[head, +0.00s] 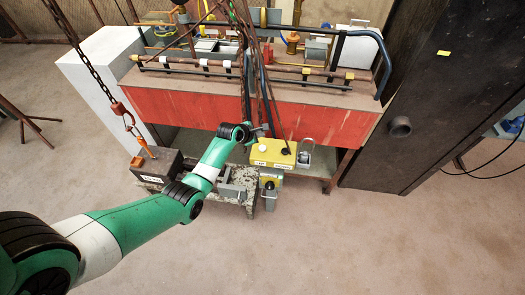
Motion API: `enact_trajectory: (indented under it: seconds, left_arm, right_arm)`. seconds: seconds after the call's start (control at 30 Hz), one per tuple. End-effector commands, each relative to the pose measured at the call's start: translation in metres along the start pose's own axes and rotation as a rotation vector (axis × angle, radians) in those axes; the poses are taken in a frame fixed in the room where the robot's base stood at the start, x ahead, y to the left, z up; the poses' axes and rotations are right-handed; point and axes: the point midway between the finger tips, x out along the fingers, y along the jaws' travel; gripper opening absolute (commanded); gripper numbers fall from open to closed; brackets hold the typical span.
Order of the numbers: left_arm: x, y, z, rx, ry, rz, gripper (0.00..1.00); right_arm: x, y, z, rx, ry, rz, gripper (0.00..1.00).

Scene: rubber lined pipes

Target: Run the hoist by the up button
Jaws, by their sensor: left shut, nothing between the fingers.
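A yellow control box (268,158) hangs in front of the red bench, with a white button (262,147) on its left and a black button (286,151) on its right. Small labels sit below the buttons, too small to read surely. My left arm reaches in from the lower left. My left gripper (263,130) is shut and empty, just above and behind the white button; whether it touches the box cannot be told. The hoist chain (88,62) ends in a red block with an orange hook (139,137) at the left. My right gripper is not in view.
A dark block (158,168) stands on a worn low table beneath the hook. The red bench (200,108) carries pipes and fittings behind. Cables and chains hang near the gripper. A dark steel column (425,100) stands right. The floor in front is clear.

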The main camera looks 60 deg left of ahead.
Motion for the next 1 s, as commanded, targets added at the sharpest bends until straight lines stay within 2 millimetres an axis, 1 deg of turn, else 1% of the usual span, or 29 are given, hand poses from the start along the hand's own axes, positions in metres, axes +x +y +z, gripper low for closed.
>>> enact_trajectory:
  seconds: [0.03, 0.1, 0.2, 0.33, 0.5, 1.0]
  left_arm:
    - [0.011, -0.008, -0.008, 0.0, 0.0, 0.0, 0.0]
    - [0.018, -0.013, -0.013, 0.0, 0.0, 0.0, 0.0]
    - [0.028, -0.02, -0.02, 0.0, 0.0, 0.001, 0.0]
    - [0.037, -0.027, -0.027, 0.0, 0.001, -0.001, 0.0]
    - [0.041, -0.03, -0.03, 0.0, 0.0, 0.0, 0.0]
    - [0.041, -0.029, -0.029, 0.0, 0.0, 0.0, 0.0]
  right_arm:
    - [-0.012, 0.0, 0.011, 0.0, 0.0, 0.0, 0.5]
    - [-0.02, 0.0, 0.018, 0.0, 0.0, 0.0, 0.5]
    - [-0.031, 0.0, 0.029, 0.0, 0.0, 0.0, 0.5]
    - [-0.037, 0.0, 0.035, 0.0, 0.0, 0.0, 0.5]
    - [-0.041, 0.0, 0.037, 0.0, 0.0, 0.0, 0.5]
    - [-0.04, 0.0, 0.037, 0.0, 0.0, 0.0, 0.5]
